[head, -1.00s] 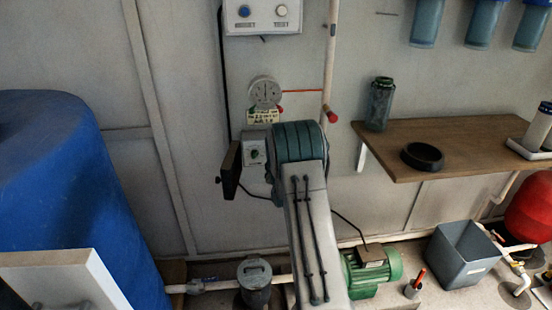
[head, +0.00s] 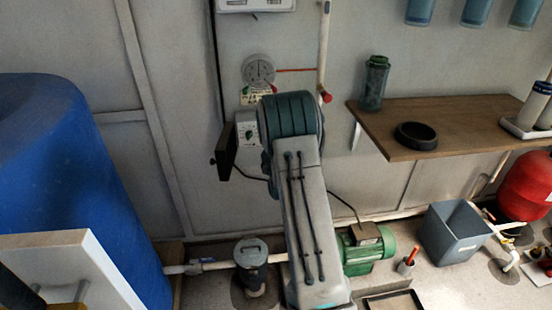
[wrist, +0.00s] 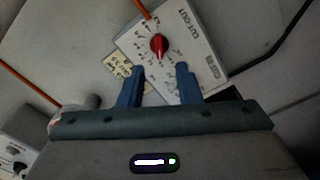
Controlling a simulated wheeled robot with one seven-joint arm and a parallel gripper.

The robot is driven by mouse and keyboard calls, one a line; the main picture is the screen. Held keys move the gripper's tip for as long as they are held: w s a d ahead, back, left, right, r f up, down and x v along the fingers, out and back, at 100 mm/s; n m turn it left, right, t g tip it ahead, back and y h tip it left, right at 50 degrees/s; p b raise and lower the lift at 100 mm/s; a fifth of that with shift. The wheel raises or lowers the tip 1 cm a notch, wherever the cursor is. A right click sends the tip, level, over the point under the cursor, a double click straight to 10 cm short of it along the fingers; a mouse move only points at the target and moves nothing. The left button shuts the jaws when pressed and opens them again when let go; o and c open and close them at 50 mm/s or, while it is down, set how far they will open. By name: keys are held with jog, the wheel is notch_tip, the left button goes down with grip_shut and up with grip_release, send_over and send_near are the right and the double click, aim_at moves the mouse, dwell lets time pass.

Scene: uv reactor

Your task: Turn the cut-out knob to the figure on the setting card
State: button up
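The white cut-out box (wrist: 178,55) fills the top middle of the wrist view, tilted, with a scale around its red knob (wrist: 159,46). The scale figures are too small to read. The yellow setting card (wrist: 121,80) lies beside the box, partly hidden by a finger; its writing is not legible. My gripper (wrist: 159,68) is open, its two blue fingers apart on either side below the knob, nothing between them.
A round gauge (head: 258,70) is above the card. A dark panel (head: 225,152) juts out left of the box. A wooden shelf (head: 455,125) with a jar (head: 373,83) is right. A blue tank (head: 75,170) stands left; a green pump (head: 365,248) is low.

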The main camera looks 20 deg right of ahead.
jog(key=v, duration=0.8)
jog(key=shift+s, duration=0.4)
